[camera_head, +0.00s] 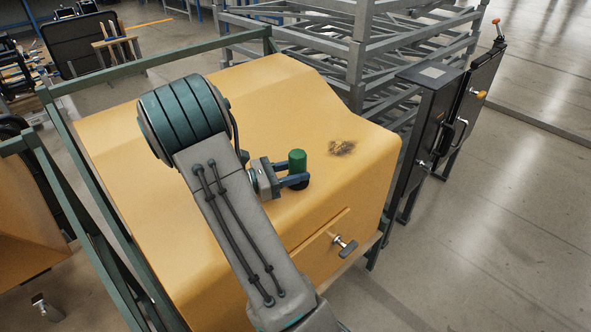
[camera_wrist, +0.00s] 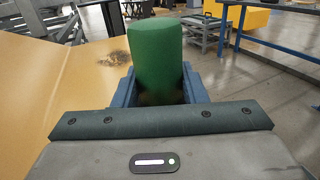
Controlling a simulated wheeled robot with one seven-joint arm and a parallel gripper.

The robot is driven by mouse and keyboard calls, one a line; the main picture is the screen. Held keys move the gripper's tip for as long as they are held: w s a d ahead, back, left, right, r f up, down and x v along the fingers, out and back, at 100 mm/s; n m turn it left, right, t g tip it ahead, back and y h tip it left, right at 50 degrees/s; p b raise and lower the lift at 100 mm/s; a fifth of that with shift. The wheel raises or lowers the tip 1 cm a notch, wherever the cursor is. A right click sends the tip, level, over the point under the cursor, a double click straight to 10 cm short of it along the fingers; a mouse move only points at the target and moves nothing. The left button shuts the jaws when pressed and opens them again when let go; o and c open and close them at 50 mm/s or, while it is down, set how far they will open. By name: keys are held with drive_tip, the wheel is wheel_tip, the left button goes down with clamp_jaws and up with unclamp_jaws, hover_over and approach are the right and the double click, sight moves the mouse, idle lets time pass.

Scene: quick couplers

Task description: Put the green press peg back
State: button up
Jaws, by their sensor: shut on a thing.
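The green press peg (camera_head: 297,160) is a short upright cylinder held between the blue fingers of my gripper (camera_head: 294,181). In the wrist view the peg (camera_wrist: 157,58) stands between both fingers of my gripper (camera_wrist: 158,90), and its lower end is hidden. The gripper is shut on it. The peg is over the top of the yellow machine cover (camera_head: 270,95), near its right side. I cannot tell whether its lower end touches the cover.
A dark worn patch (camera_head: 342,148) marks the cover right of the peg. A silver handle (camera_head: 345,245) sticks out of its front face. A grey metal rack (camera_head: 365,60) and dark cabinets (camera_head: 428,120) stand behind and right. Open floor (camera_head: 500,230) lies at the right.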

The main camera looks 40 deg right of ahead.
drive_tip(key=o, duration=1.1)
drive_tip(key=shift+f, duration=0.15)
drive_tip(key=shift+b, duration=0.4)
